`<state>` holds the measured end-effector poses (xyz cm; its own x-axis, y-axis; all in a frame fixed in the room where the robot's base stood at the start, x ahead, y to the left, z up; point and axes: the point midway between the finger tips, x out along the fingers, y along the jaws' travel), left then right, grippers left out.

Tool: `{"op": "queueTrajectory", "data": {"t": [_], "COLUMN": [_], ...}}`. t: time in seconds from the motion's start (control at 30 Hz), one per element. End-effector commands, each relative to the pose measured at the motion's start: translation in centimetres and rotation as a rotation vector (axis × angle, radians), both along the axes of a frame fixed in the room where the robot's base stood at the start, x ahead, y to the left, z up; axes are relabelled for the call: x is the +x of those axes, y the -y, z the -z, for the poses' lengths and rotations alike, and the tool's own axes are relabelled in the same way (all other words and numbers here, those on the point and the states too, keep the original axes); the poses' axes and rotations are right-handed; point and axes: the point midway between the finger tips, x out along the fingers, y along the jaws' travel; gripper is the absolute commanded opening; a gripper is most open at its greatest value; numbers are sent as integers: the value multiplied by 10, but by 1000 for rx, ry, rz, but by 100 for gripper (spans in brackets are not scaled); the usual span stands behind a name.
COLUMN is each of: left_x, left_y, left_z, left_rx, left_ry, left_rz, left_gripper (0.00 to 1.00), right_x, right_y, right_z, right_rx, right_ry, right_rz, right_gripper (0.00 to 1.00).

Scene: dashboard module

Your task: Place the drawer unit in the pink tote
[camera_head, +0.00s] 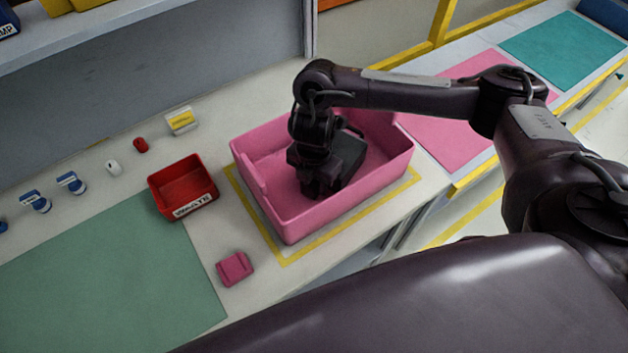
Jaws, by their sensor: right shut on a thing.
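The pink tote (288,222) stands on the workbench inside a yellow outline. My right gripper (318,190) reaches down into the tote, its fingers low inside the walls. It is shut on a dark grey box-like piece, the drawer unit (350,152), which lies within the tote's walls. The gripper and wrist hide part of the unit, and I cannot tell whether it touches the tote floor. My left gripper is not in view.
A red bin marked WASTE (183,188) stands left of the tote. A small pink part (235,268) lies in front of it. A green mat (110,270) covers the left bench. Several small items line the back, including a yellow-and-white box (181,120).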

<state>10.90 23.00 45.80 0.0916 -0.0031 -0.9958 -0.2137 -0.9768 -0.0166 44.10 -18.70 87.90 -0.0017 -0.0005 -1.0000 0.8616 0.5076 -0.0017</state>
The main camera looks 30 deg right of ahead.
Motion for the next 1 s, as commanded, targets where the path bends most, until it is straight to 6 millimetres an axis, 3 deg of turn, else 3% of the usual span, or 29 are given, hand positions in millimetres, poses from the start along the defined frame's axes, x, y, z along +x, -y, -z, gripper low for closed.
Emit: {"op": "queueTrajectory", "data": {"t": [0.27, 0.3, 0.43, 0.77, 1.0], "left_x": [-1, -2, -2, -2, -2], "left_y": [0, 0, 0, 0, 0], "left_z": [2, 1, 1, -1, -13], "left_rx": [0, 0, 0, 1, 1], "left_ry": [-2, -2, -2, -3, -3], "left_rz": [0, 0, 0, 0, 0], "left_gripper": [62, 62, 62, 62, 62], "right_x": [1, 0, 0, 0, 2], "right_y": [0, 0, 0, 0, 0], "right_z": [2, 2, 2, -2, -36], "right_rx": [1, 1, 0, 1, -1], "right_ry": [1, 1, 0, 1, 6], "right_rz": [0, 0, 0, 0, -2], "right_gripper": [2, 40, 57, 58, 58]}}
